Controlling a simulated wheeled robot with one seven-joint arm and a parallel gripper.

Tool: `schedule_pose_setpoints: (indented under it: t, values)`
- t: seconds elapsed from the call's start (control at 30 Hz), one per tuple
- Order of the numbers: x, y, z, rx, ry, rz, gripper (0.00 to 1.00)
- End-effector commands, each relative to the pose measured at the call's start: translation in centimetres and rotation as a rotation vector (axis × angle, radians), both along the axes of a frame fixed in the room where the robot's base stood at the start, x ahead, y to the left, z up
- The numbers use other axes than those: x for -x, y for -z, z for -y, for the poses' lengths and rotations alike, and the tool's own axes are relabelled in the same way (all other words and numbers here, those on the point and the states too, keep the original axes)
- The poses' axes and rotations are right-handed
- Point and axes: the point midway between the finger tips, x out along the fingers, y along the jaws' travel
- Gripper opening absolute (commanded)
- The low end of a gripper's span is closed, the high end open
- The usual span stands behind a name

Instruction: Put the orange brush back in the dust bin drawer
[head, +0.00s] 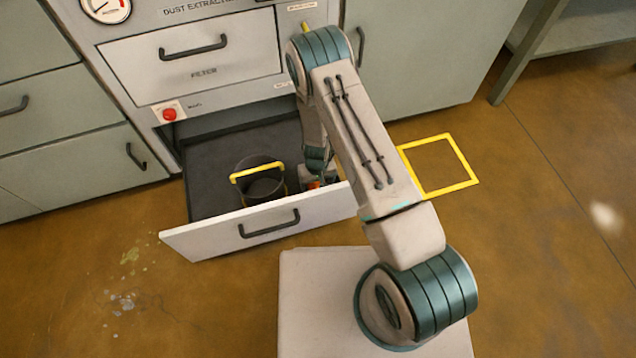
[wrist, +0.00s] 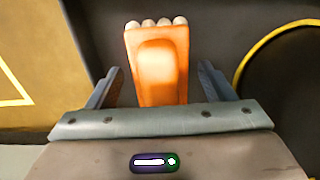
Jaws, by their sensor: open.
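The orange brush (wrist: 160,62), with pale bristle tufts at its far end, shows in the wrist view between the fingers of my gripper (wrist: 160,85). The fingers are open, with a gap on each side of the brush. Behind it is the dark floor of the open dust bin drawer (head: 215,172). In the head view only a small orange bit of the brush (head: 313,185) shows under my gripper (head: 318,178), at the drawer's right end near the front panel. My arm hides the rest. I cannot tell whether the brush touches the drawer floor.
A dark bin (head: 262,188) with a yellow handle stands in the drawer, left of my gripper. The drawer's white front (head: 205,238) has a dark handle. The closed filter drawer (head: 190,58) is above. A yellow square (head: 438,165) marks the clear floor on the right.

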Motion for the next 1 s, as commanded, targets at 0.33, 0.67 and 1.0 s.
schedule_pose_setpoints:
  t: [0.33, 0.67, 1.0]
  values:
    - [-0.1, -8.0, 0.0, -0.001, -0.002, 0.003, 0.76]
    - [-0.1, -11.2, 0.0, 0.000, -0.001, 0.001, 0.76]
    - [-1.0, -17.1, 0.2, -0.046, 0.031, 0.011, 0.76]
